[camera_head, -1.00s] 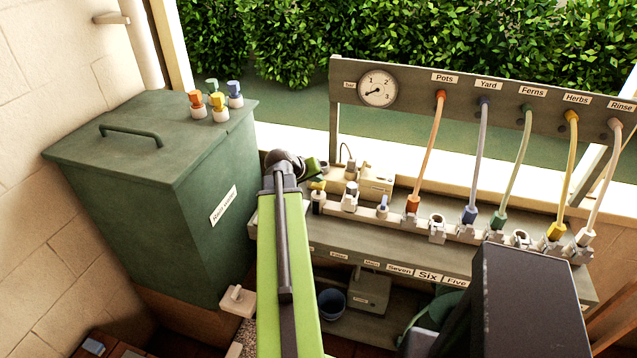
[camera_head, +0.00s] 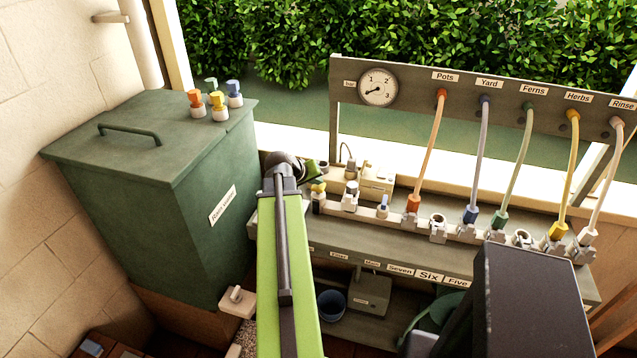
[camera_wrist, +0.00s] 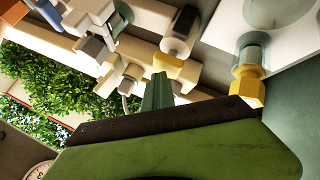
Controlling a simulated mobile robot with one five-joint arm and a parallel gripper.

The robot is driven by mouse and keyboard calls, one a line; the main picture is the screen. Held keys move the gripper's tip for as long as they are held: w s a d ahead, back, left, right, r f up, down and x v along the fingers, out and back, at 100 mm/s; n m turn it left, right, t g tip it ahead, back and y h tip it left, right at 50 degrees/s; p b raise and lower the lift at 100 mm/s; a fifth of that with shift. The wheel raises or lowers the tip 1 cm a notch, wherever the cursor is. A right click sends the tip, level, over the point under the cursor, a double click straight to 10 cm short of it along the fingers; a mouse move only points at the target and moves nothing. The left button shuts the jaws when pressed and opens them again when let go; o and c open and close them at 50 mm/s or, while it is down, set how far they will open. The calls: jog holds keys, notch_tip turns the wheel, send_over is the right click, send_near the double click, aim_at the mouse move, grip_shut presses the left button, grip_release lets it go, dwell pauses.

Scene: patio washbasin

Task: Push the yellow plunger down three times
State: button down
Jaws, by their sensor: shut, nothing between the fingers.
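Two yellow parts show near my gripper, and I cannot tell for certain which is the plunger. One is a yellow-topped pale fitting (camera_head: 318,188) at the left end of the shelf rail. In the wrist view a yellow piece (camera_wrist: 177,72) sits just beyond my fingertips, and a yellow hexagonal head on a grey collar (camera_wrist: 247,87) stands to the right. My gripper (camera_wrist: 157,88) is shut and empty, its green fingers close to the yellow piece; contact is unclear. In the head view my gripper (camera_head: 312,169) is partly hidden behind my wrist, just behind the yellow-topped fitting.
A cream box (camera_head: 376,186) stands behind the rail. Coloured hoses hang from the labelled board, with a gauge (camera_head: 378,88) at its left. A green bin (camera_head: 150,200) at left carries several coloured caps. A blue cup (camera_head: 331,305) sits below the shelf.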

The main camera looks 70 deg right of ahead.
aim_at(317, 187)
jog(key=shift+f, duration=0.15)
jog(key=shift+r+p, duration=1.1)
jog(key=shift+r, duration=0.1)
notch_tip(317, 187, up, 6)
jog(key=p, duration=0.6)
dwell(1.9)
